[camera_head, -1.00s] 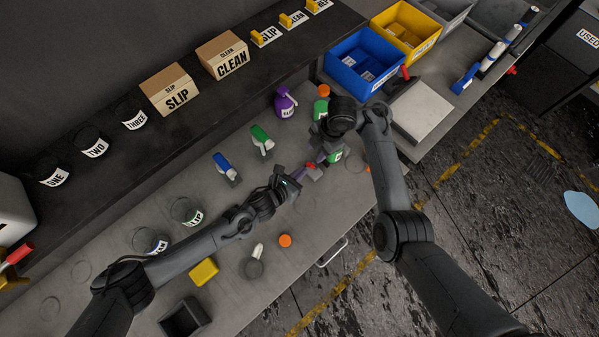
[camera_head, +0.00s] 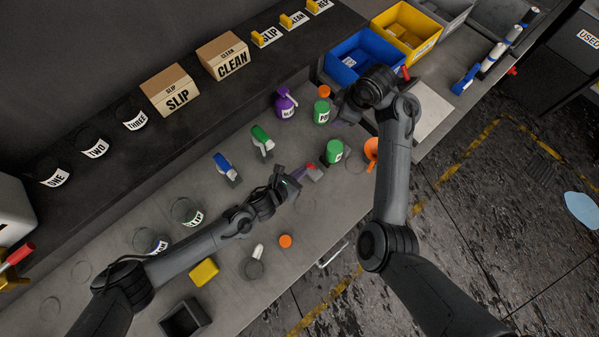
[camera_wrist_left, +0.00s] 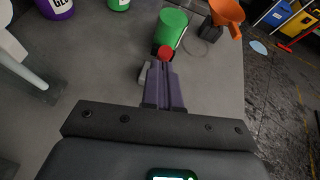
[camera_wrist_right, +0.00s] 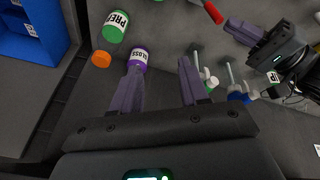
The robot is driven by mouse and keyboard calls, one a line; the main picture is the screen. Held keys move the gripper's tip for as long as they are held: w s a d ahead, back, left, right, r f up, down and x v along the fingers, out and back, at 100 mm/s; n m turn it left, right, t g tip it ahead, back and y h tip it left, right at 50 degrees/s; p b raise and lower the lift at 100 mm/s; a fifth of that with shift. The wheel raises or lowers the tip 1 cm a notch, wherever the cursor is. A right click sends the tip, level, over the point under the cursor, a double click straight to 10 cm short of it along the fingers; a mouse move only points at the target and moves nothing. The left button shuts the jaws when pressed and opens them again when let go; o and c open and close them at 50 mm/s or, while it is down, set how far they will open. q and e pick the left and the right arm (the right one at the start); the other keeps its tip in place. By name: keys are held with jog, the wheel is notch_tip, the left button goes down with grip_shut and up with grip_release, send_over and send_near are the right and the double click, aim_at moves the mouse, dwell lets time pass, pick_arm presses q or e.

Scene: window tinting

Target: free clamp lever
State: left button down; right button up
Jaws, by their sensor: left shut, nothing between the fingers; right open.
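The red clamp lever (camera_head: 310,166) stands on the bench just beyond my left gripper. In the left wrist view its round red end (camera_wrist_left: 166,53) appears right at my purple fingertips; whether they touch it I cannot tell. The red lever (camera_wrist_right: 213,12) also shows at the top of the right wrist view. The clamp's body is mostly hidden. My left gripper (camera_wrist_left: 163,72) is shut with nothing between its fingers. My right gripper (camera_wrist_right: 158,75) is open and empty, above the bench near the blue bin; its fingers are largely hidden in the head view.
A green pot (camera_head: 334,152) and orange funnel (camera_head: 372,150) stand close to the lever. A green bottle (camera_head: 321,112) and a purple bottle (camera_head: 286,103) stand behind. A blue bin (camera_head: 362,62) lies beyond my right gripper.

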aim_at(312, 165)
jog(key=s+d+r+m+t+h, duration=0.2)
jog(key=s+d+r+m, duration=0.1)
jog(key=d+m, duration=0.4)
jog(key=s+d+m+t, duration=0.25)
jog(key=s+m, duration=0.25)
jog(key=s, duration=0.7)
pick_arm(q)
jog(key=w+d+r+b, duration=0.1)
jog(key=d, duration=0.1)
jog(key=w+d+r+b, duration=0.1)
jog(key=w+d, duration=0.1)
jog(key=shift+r+b, duration=0.2)
jog(key=shift+b, duration=0.2)
jog(key=shift+d+r, duration=0.15)
pick_arm(e)
jog(key=s+a+f+g, duration=0.1)
jog(key=s+f+g, duration=0.1)
jog(key=s+f, duration=0.3)
jog(key=s+a+f+g, duration=0.1)
jog(key=s+f, duration=0.4)
jog(key=s, duration=0.8)
jog(key=shift+s+g+h, duration=0.3)
jog(key=shift+s+g, duration=0.05)
jog(key=shift+s, duration=0.05)
